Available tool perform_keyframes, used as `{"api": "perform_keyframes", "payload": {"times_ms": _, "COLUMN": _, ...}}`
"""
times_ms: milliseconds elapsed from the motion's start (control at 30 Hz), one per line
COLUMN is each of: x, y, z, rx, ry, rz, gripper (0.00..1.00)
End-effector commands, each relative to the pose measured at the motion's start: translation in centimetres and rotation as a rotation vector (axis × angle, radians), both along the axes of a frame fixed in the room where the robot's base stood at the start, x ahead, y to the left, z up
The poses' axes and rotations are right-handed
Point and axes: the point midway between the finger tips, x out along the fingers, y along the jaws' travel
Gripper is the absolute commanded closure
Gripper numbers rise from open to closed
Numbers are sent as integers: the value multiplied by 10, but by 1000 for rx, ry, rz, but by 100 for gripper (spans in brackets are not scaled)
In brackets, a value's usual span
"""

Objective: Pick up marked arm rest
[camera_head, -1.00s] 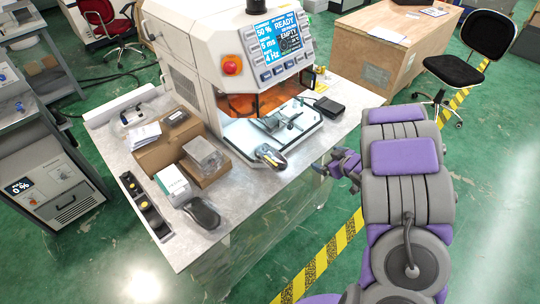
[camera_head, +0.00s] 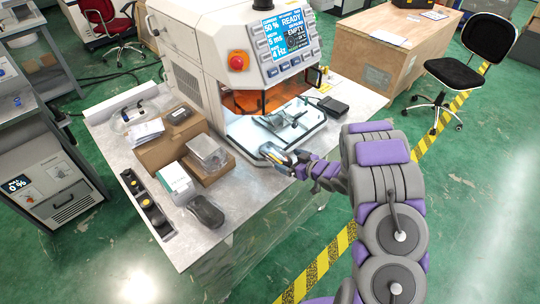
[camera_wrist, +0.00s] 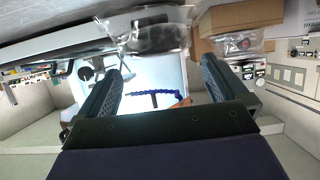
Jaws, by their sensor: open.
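A small grey and yellow object (camera_head: 273,153) lies on the table's front edge, before the machine's opening; it may be the marked arm rest, but no mark is readable. My gripper (camera_head: 289,161) is right beside it on the right and partly covers it. In the wrist view my gripper (camera_wrist: 160,95) is open, with its two dark ribbed fingers apart and nothing clearly between them. A clear, shiny thing with a dark inside (camera_wrist: 150,32) is beyond the fingertips at the top; I cannot tell whether it is the same object. Grey parts (camera_head: 287,120) sit on the machine's plate.
Cardboard boxes (camera_head: 165,150), a clear box (camera_head: 207,152) and a black mouse-like object (camera_head: 206,211) stand on the table (camera_head: 235,222) to the left. A black box (camera_head: 333,106) is on the right.

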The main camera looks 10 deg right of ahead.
Motion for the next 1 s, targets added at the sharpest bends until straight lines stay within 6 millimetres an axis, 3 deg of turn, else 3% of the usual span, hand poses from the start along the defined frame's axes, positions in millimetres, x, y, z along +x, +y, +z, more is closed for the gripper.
{"api": "perform_keyframes", "payload": {"times_ms": 333, "x": 15, "y": 3, "z": -11, "rx": 10, "ry": 1, "rz": -2, "gripper": 0}}
{"api": "perform_keyframes", "payload": {"times_ms": 633, "x": 44, "y": 32, "z": -28, "rx": 1, "ry": -1, "rz": 0, "gripper": 0}}
{"api": "perform_keyframes", "payload": {"times_ms": 867, "x": 47, "y": 32, "z": -28, "rx": 3, "ry": 1, "rz": -2, "gripper": 0}}
{"api": "perform_keyframes", "payload": {"times_ms": 1000, "x": 47, "y": 30, "z": -29, "rx": 6, "ry": 2, "rz": -3, "gripper": 10}}
